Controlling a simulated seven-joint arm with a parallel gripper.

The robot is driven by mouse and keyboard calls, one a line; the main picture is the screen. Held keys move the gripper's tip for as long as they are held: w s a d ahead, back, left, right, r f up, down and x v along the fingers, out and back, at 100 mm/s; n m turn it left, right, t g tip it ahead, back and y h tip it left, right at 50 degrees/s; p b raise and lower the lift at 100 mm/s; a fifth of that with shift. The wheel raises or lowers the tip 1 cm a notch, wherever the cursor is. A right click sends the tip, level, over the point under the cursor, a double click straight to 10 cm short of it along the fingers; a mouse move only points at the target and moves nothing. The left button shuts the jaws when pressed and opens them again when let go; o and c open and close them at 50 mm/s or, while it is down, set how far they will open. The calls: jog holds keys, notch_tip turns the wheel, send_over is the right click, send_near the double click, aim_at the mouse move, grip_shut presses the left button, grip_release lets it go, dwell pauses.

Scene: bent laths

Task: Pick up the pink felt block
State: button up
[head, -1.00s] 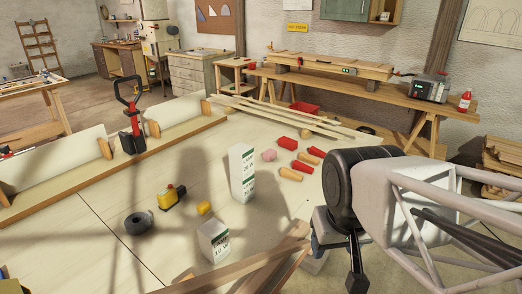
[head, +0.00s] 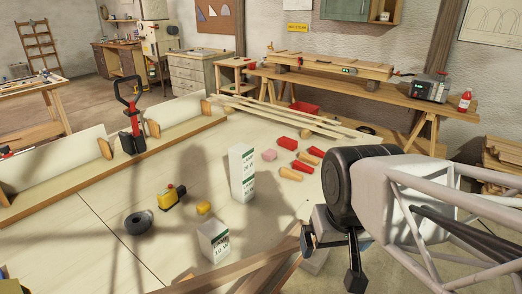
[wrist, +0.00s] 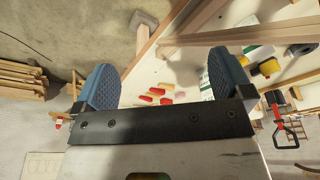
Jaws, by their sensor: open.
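The pink felt block (head: 269,155) is small and lies on the pale bench top in the head view. My gripper (head: 332,260) is open at the right front of the bench, well apart from the block. In the wrist view my gripper (wrist: 165,82) shows two blue ridged pads spread wide with nothing held between them. Small red and orange pieces show beyond the pads there; I cannot surely pick out the pink block among them.
Several red and orange pieces (head: 290,174) lie close to the block. A shorter white carton (head: 213,243), a yellow tool (head: 172,197), a tape roll (head: 138,222) and wooden laths (head: 240,275) occupy the front. Long strips (head: 290,117) lie at the back.

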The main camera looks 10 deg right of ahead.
jog(key=w+a+f+m+y, duration=0.15)
jog(key=w+m+y, duration=0.35)
jog(key=w, duration=1.2)
jog(key=w+a+m+y, duration=0.2)
jog(key=w+m, duration=0.6)
jog(key=w, duration=1)
jog(key=m+t+y, duration=0.3)
jog(key=m+t, duration=0.4)
jog(key=m, duration=0.6)
send_near(267, 151)
jog(key=shift+v, duration=1.15)
jog(key=shift+w+r, duration=0.15)
jog(key=shift+r, duration=0.05)
jog(key=shift+x, duration=3.4)
jog(key=shift+f, duration=0.1)
